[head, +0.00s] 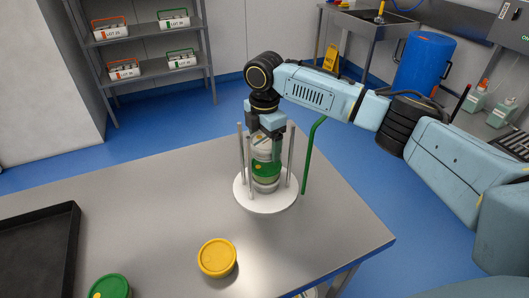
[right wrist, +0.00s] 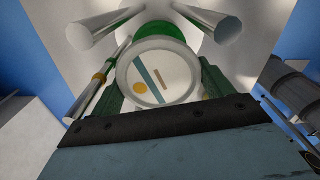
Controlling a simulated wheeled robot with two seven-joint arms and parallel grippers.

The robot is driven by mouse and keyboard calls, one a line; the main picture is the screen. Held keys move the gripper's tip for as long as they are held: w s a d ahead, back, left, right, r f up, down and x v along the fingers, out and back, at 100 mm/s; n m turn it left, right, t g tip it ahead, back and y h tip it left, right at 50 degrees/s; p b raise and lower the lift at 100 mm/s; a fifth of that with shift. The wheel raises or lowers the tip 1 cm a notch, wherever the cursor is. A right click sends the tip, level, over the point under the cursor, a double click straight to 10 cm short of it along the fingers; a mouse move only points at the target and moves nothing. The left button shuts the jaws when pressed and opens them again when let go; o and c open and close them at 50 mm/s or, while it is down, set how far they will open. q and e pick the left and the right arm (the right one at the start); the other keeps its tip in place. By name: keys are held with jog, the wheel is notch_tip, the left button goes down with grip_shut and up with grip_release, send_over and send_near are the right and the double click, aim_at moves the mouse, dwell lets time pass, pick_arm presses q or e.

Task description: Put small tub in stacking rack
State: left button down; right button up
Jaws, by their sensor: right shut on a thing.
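The stacking rack (head: 247,201) is a round white base with several upright metal posts, standing on the steel table. My right gripper (head: 266,140) points down between the posts, shut on a small pale tub (head: 263,148). In the right wrist view the pale tub's round face (right wrist: 158,82), with a blue stripe and a yellow dot, sits between the fingers (right wrist: 163,88). A green band (head: 266,170) shows directly below the held tub, inside the posts; it looks like a green-lidded tub. I cannot tell whether the two touch. My left gripper is out of view.
A yellow-lidded tub (head: 217,256) and a green-lidded tub (head: 110,287) stand on the table in front. A black tray (head: 40,250) lies at the left. A bent green rod (head: 311,158) rises close to the rack's right side. The table's middle left is clear.

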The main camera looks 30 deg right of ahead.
aim_at(264, 140)
jog(key=shift+f, duration=1.9)
jog(key=o, duration=0.9)
jog(key=shift+f, duration=0.1)
notch_tip(264, 140, up, 12)
jog(key=p, duration=1.4)
